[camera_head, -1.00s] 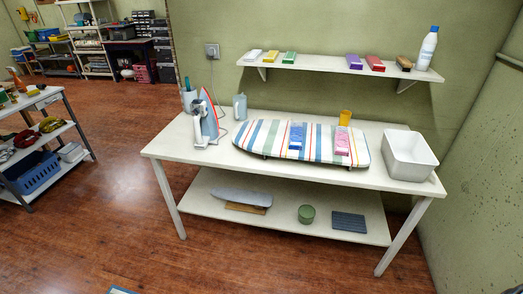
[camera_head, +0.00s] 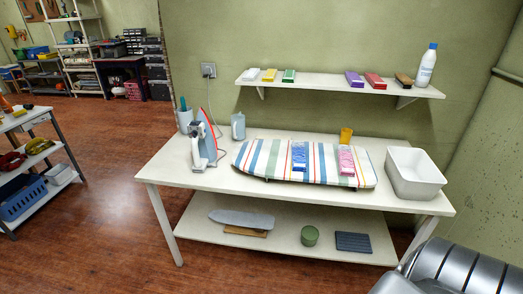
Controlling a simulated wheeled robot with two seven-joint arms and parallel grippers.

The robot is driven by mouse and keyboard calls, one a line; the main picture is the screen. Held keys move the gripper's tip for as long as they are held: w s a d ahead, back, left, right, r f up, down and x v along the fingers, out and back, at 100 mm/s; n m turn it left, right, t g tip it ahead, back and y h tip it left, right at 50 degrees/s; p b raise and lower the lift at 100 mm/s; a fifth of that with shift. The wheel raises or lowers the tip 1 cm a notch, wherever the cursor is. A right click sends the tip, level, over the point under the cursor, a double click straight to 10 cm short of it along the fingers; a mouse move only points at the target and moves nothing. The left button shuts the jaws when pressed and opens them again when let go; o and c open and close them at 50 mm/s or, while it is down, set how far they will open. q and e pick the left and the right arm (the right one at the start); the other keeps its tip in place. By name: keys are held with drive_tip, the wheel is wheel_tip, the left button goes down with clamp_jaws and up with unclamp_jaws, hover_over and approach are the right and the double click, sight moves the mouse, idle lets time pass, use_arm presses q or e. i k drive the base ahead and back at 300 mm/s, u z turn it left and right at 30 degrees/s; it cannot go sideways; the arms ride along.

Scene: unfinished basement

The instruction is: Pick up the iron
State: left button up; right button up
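The iron (camera_head: 206,141) stands upright on its heel near the left end of the white table (camera_head: 165,170). It has a white and grey body, and its reddish soleplate edge faces up and right. A cord runs from it up to a wall socket (camera_head: 208,70). Neither of my grippers shows. A grey ribbed part of my own body fills the bottom right corner, well away from the iron.
A striped ironing board (camera_head: 262,160) bearing blue and pink boxes lies right of the iron. A grey-blue jug (camera_head: 238,126) and a holder (camera_head: 185,121) stand close to it. A white tub (camera_head: 414,173) sits at the right end. A shelf (camera_head: 330,88) hangs above.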

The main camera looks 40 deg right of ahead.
sight(204, 148)
drive_tip(key=u, duration=0.35)
drive_tip(key=i, duration=1.7)
drive_tip(key=z, duration=1.25)
drive_tip(key=i, duration=0.6)
drive_tip(key=z, duration=0.65)
